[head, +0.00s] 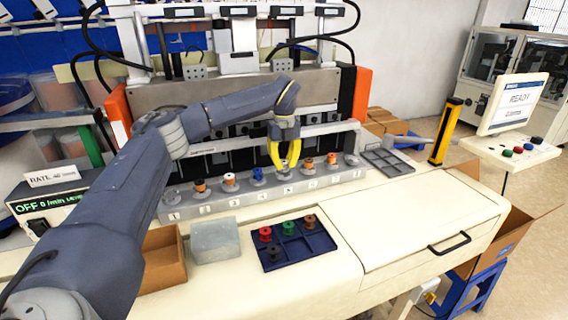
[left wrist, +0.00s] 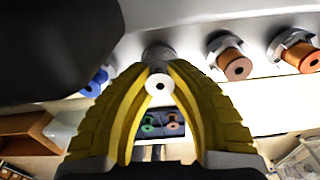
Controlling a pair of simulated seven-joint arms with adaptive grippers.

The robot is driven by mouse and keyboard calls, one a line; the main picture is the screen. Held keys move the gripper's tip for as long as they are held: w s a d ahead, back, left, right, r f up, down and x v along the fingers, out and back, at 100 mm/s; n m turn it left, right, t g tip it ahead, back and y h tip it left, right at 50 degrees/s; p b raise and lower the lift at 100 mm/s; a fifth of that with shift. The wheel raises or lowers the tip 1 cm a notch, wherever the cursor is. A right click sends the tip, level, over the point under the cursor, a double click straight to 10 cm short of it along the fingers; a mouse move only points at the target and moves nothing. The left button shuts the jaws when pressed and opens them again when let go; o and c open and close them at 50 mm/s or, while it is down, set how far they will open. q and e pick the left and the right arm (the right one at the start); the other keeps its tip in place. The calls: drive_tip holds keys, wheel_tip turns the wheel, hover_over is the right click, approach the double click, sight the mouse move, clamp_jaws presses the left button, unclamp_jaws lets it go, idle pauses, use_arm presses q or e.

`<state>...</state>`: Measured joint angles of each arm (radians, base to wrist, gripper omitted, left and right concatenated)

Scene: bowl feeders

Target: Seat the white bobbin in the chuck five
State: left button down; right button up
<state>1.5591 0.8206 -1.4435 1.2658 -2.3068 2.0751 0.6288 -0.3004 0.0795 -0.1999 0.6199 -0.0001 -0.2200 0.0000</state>
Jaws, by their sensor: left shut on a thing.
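My right gripper is not in view.
Neighbouring chucks hold a blue bobbin (head: 258,171) on the left and orange ones (head: 308,164) on the right. A dark blue tray (head: 292,258) with red, green, brown and black bobbins lies in front, beside a grey block (head: 215,241) and a cardboard box (head: 163,262).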

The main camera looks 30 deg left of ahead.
sight(284, 161)
use_arm(q)
drive_tip(key=shift+f, duration=0.55)
drive_tip(key=c, duration=1.6)
unclamp_jaws()
drive_tip(key=shift+c, duration=0.2)
drive_tip(key=shift+r, duration=5.45)
